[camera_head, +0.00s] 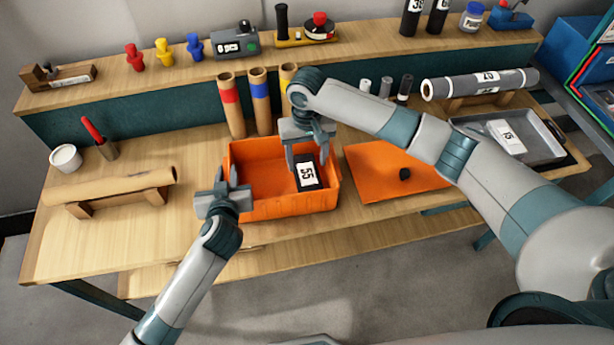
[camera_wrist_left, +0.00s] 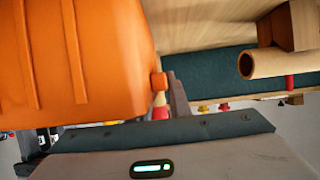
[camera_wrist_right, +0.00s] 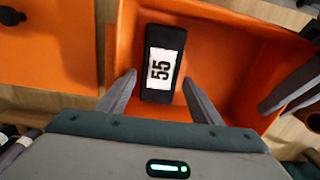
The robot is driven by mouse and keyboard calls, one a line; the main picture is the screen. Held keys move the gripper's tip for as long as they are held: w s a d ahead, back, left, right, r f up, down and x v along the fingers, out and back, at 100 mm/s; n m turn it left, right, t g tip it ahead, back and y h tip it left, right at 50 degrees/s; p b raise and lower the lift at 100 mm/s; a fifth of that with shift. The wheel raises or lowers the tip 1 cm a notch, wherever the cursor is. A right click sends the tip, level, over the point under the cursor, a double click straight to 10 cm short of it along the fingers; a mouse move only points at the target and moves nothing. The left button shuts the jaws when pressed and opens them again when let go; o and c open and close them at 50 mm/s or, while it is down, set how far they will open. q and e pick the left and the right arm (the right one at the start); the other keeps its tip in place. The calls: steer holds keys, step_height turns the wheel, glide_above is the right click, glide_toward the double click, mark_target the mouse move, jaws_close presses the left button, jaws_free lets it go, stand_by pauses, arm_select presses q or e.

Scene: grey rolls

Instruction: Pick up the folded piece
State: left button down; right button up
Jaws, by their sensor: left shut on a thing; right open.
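A black folded piece with a white label "55" (camera_head: 307,174) lies in the orange bin (camera_head: 281,211). It also shows in the right wrist view (camera_wrist_right: 161,65). My right gripper (camera_head: 307,160) is open above the piece, with one finger on each side of its near end in the right wrist view; whether they touch it I cannot tell. My left gripper (camera_head: 227,178) is at the bin's left wall and shut on it. The bin's outer side fills much of the left wrist view (camera_wrist_left: 90,50).
An orange mat (camera_head: 385,175) with a small black knob (camera_head: 405,174) lies right of the bin. Cardboard tubes (camera_head: 231,105) stand behind it. A brown roll on a stand (camera_head: 110,186) is at left. A grey tray (camera_head: 540,150) is at right.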

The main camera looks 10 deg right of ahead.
mark_target(307, 174)
steer(key=shift+s+f, duration=0.15)
steer(key=shift+f, duration=1.05)
steer(key=shift+s+f, duration=0.1)
steer(key=shift+f, duration=1.1)
steer(key=c, duration=0.8)
